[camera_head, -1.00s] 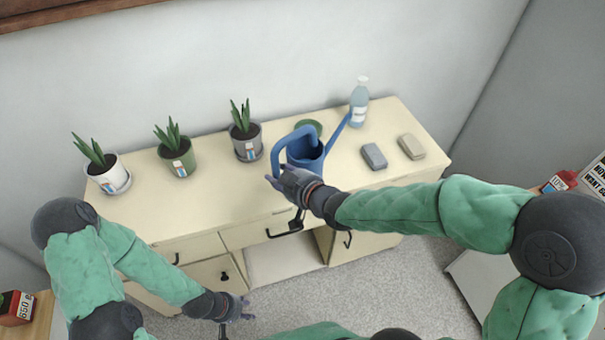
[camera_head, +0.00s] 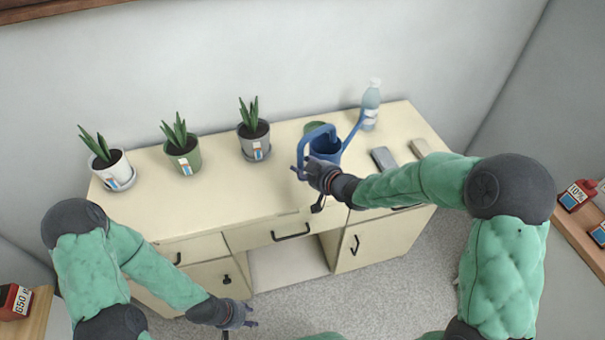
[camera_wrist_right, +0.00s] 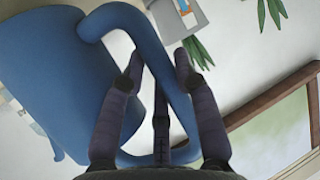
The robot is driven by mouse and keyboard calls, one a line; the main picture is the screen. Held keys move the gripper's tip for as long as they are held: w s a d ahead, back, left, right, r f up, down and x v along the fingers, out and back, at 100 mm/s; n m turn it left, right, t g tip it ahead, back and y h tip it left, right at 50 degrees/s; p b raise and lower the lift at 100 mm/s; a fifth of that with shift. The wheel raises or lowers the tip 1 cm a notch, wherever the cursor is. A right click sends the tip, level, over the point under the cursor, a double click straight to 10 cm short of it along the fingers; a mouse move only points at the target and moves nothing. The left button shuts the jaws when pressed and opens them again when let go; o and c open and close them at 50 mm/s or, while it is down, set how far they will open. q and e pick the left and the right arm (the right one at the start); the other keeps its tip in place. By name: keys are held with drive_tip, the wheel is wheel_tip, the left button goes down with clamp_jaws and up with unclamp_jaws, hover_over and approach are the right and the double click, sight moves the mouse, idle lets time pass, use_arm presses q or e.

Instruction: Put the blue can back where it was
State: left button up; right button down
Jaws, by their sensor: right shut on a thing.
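The blue watering can (camera_head: 326,149) is at the right half of the cream cabinet top (camera_head: 220,200), its spout pointing up and right close to a bottle. I cannot tell whether it rests on the top or hangs just above it. My right gripper (camera_head: 301,171) is shut on its handle (camera_head: 302,147). In the right wrist view the gripper's fingers (camera_wrist_right: 160,70) straddle the blue handle (camera_wrist_right: 166,90), and the can's body (camera_wrist_right: 50,70) fills the left. My left gripper (camera_head: 250,315) hangs low in front of the cabinet, away from the can.
A clear bluish bottle (camera_head: 370,108) stands behind the spout. A grey block (camera_head: 383,158) and a beige block (camera_head: 420,148) lie to the right. Potted plants in white (camera_head: 112,168), green (camera_head: 183,157) and grey pots (camera_head: 254,142) line the left back. The front-left top is clear.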

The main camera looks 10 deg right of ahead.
drive_tip(key=shift+f+b, duration=0.3)
drive_tip(key=shift+f, duration=0.9)
drive_tip(key=shift+f, duration=0.2)
drive_tip(key=c, duration=0.9)
unclamp_jaws()
drive_tip(key=shift+a, duration=0.1)
drive_tip(key=shift+c, duration=0.2)
drive_tip(key=shift+r, duration=0.1)
